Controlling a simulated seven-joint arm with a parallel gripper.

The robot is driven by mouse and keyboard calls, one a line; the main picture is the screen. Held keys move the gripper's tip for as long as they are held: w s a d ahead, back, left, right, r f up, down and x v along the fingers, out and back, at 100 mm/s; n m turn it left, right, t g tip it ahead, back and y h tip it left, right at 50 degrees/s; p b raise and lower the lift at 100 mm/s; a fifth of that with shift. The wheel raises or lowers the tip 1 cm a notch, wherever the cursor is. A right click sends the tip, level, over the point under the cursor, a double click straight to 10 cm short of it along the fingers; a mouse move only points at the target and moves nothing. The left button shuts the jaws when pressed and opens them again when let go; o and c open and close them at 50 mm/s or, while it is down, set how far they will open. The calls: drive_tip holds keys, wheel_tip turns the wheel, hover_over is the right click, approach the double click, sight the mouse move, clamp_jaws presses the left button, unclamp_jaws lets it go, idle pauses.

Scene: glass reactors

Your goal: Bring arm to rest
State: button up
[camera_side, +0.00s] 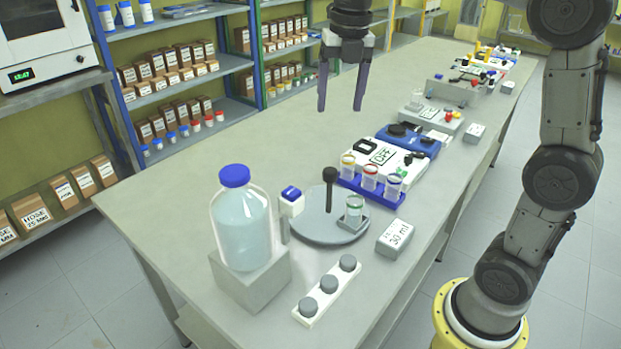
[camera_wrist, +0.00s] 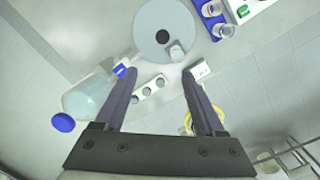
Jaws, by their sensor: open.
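My gripper (camera_side: 342,88) hangs above the back part of the bench in the side view, with its two dark fingers pointing down and spread apart. It is open and nothing is between the fingers. In the wrist view the open fingers (camera_wrist: 157,95) frame the bench from above, and no object touches them. My arm rises at the right of the side view. The bench top (camera_side: 285,125) below the gripper is bare.
A blue-capped bottle (camera_side: 243,222) stands on a block at the front left. A round grey plate (camera_side: 320,232) holds a small glass vessel (camera_side: 353,212). A blue rack (camera_side: 370,187) of vials and an OFF-marked device (camera_side: 385,155) stand along the right. Shelves with boxes line the left.

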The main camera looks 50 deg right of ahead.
drive_tip(key=s+a+m+t, duration=0.35)
drive_tip(key=s+m, duration=0.45)
drive_tip(key=s, duration=0.6)
drive_tip(key=s+f+m, duration=0.3)
drive_tip(key=f+m, duration=0.1)
drive_tip(key=m, duration=0.5)
drive_tip(key=s+a+f+m+t, duration=0.1)
drive_tip(key=s+f+m, duration=0.2)
drive_tip(key=m, duration=0.7)
drive_tip(key=shift+s+a+f+m, duration=0.15)
drive_tip(key=shift+f+m, duration=0.15)
drive_tip(key=shift+f, duration=0.65)
